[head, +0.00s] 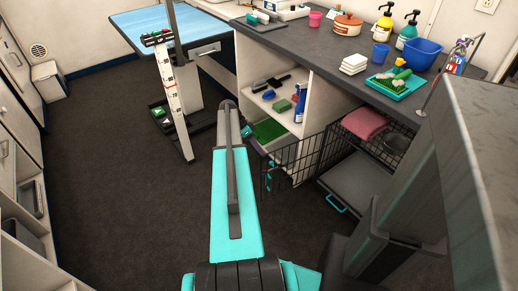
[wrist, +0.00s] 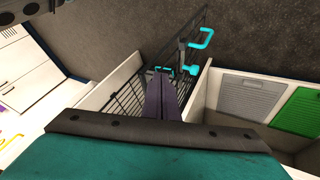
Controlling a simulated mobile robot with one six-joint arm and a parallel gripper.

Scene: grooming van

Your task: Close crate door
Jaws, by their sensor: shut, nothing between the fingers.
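The wire crate (head: 390,145) stands under the counter at the right of the head view. Its dark wire door (head: 295,158) stands open, swung out from the front to the left. In the wrist view the door (wrist: 193,50) is seen nearly edge-on, with a teal latch handle (wrist: 201,38) near its outer end. My gripper (wrist: 163,76) is shut and empty, its dark fingers pointing towards the wire bars and a small teal part. I cannot tell whether the fingertips touch the bars. In the head view my arm hides the gripper.
A pink towel (head: 365,123) and a bowl (head: 396,142) sit at the crate. An open shelf (head: 308,95) holds brushes and a bottle to the left. The dark floor (head: 110,190) is clear further left.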

